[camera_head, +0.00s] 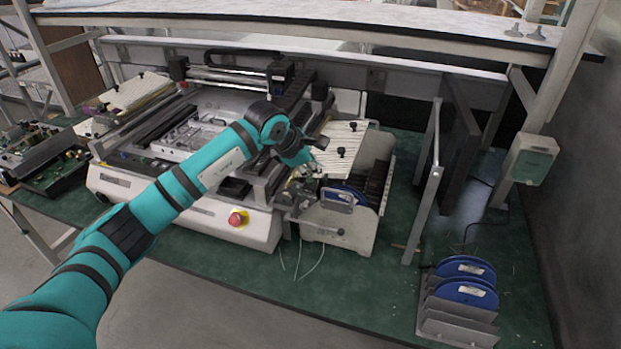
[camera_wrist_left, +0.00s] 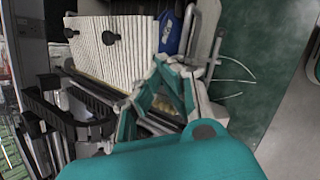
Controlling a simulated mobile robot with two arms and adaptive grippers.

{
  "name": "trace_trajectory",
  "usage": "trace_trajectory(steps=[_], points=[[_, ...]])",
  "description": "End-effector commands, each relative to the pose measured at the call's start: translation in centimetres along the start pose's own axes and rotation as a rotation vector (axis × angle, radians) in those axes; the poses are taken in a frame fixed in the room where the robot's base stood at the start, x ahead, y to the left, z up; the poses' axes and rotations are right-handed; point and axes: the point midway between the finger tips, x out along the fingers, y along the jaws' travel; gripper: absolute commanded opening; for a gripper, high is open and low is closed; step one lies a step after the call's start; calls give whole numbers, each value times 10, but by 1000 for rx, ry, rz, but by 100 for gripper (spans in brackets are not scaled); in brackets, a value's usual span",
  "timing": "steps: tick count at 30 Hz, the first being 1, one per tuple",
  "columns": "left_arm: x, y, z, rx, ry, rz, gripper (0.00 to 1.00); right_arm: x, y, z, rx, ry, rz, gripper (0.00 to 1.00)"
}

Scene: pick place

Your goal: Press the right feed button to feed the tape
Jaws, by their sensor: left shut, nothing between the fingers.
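The pick-and-place machine (camera_head: 215,190) stands on the green table, with a red stop button (camera_head: 238,218) on its front. On its right side is a bank of white ribbed tape feeders (camera_head: 341,150) with small black knobs on top and a blue reel (camera_head: 350,195) below. The ribbed feeders (camera_wrist_left: 112,48) and the blue reel (camera_wrist_left: 170,32) also show in the left wrist view. My left gripper (camera_head: 300,185) is shut and empty, close beside the feeders' machine-side end. Its fingertips (camera_wrist_left: 166,64) overlap the feeders' edge in the left wrist view; contact cannot be told. I cannot make out a feed button.
A rack with blue reels (camera_head: 462,290) stands at the table's front right. A metal frame post (camera_head: 425,195) rises between it and the feeders. Loose white tape strips (camera_head: 312,262) hang near the machine's front. A shelf (camera_head: 330,22) spans above.

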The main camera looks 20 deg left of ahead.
Motion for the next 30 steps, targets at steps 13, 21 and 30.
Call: trace_trajectory(steps=[13, 21, 30], points=[[-38, 21, 20, 0, 0, 2, 0, -19, 0, -2, 0, 0, 0, 0], [-42, 22, 22, -1, 0, 0, 0, -20, 0, -2, 0, 0, 0, 0], [-42, 22, 22, 0, 0, 0, 0, -20, 0, -2, 0, 0, 0, 0]])
